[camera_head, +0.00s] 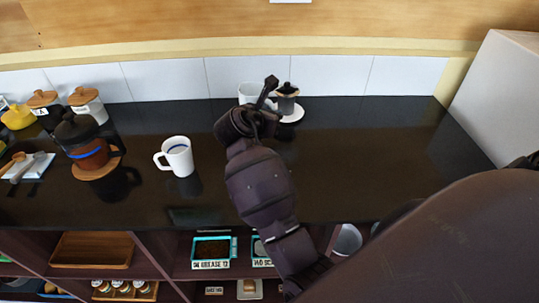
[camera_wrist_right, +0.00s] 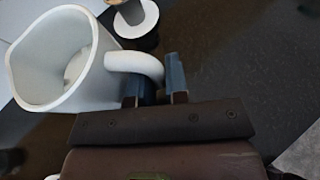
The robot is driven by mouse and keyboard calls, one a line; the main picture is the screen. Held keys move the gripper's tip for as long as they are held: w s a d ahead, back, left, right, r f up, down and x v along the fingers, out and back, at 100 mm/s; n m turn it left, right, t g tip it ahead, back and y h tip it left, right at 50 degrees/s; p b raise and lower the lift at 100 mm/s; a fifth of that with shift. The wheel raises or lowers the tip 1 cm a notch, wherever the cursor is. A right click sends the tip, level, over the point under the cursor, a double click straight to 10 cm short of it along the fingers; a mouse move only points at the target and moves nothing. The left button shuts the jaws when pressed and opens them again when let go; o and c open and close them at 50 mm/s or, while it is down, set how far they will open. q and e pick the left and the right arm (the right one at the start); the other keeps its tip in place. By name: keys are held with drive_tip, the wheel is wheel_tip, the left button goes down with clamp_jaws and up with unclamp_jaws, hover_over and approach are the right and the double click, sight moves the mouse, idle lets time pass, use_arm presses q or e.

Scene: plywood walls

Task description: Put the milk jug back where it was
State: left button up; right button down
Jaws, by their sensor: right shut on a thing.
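The white milk jug (camera_head: 249,92) is at the back of the dark counter, near the tiled wall and partly hidden behind my right gripper (camera_head: 262,110). In the right wrist view the jug (camera_wrist_right: 40,65) shows its open, squarish mouth, with something pale inside. My right gripper (camera_wrist_right: 158,85) is shut on its handle, which lies between the two fingers. The jug looks upright; I cannot tell whether its base touches the counter. My left gripper is not in view.
A small dark-lidded jar (camera_head: 287,101) on a white saucer (camera_head: 297,114) stands close to the jug's right. A white mug (camera_head: 179,158) stands front left. A coffee press (camera_head: 88,150) and canisters (camera_head: 86,102) are farther left. The counter's right side (camera_head: 390,140) is clear.

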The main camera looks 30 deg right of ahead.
use_arm(q)
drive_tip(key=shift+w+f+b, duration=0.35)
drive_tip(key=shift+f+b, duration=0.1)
drive_tip(key=shift+b, duration=0.35)
use_arm(e)
wheel_tip(320, 180, down, 14)
drive_tip(key=shift+f, duration=0.1)
drive_tip(key=c, duration=1.1)
unclamp_jaws()
drive_tip(key=shift+f, duration=0.15)
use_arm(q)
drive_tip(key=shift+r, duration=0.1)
use_arm(e)
drive_tip(key=shift+r, duration=0.2)
